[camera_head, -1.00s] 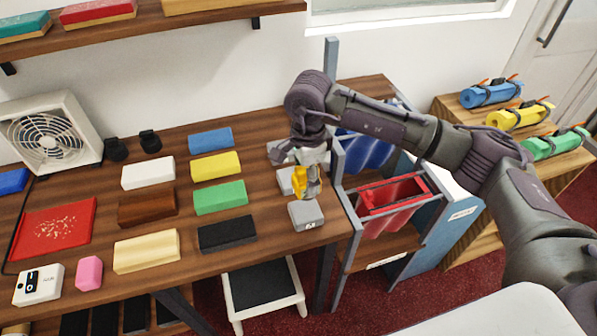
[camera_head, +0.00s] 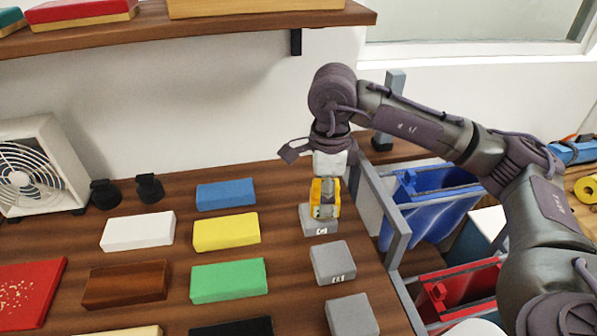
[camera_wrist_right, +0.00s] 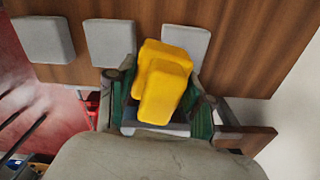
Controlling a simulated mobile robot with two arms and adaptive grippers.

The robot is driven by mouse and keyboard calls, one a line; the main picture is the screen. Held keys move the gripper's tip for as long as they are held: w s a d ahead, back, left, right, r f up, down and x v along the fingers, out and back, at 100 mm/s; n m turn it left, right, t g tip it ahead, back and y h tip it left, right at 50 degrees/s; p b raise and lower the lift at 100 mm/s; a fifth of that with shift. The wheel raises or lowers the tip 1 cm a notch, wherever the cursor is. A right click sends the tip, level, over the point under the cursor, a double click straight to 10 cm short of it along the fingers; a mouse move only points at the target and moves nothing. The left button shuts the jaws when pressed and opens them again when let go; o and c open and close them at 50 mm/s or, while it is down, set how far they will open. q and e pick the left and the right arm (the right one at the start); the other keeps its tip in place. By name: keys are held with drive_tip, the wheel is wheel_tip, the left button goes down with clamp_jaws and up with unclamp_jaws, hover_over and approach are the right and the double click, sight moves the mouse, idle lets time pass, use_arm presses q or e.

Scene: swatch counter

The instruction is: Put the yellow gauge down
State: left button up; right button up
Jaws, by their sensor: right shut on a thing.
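The yellow gauge (camera_head: 317,191) is a small chunky yellow piece. My right gripper (camera_head: 325,207) is shut on it and points down. It hangs over the farthest of three grey blocks (camera_head: 318,224) near the table's right end, hiding part of that block. I cannot tell whether it touches the block. In the right wrist view the gauge (camera_wrist_right: 163,82) sits between the green-sided fingers, overlapping the lower left of the farthest grey block (camera_wrist_right: 187,42). The middle grey block (camera_head: 332,263) and nearest grey block (camera_head: 352,316) carry nothing. My left gripper is out of view.
Blue (camera_head: 226,195), yellow (camera_head: 226,232) and green (camera_head: 229,280) swatch blocks lie left of the grey ones. A grey-framed rack with a blue bin (camera_head: 440,215) and a red bin (camera_head: 460,295) stands right of the table. A wall shelf (camera_head: 200,30) hangs above.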

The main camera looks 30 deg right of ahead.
drive_tip(key=w+d+f+p, duration=0.1)
drive_tip(key=w, duration=0.4)
drive_tip(key=w+d+f+p, duration=0.1)
drive_tip(key=w, duration=0.4)
drive_tip(key=w+d+f+p, duration=0.1)
drive_tip(key=w+d, duration=0.1)
drive_tip(key=w, duration=0.3)
drive_tip(key=shift+f, duration=0.15)
wheel_tip(320, 180, down, 3)
drive_tip(key=shift+f+p, duration=0.1)
drive_tip(key=shift+p, duration=0.5)
drive_tip(key=shift+w+f, duration=0.2)
drive_tip(key=shift+w, duration=0.05)
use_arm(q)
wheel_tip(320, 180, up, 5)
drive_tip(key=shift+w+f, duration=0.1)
use_arm(e)
drive_tip(key=shift+f, duration=0.15)
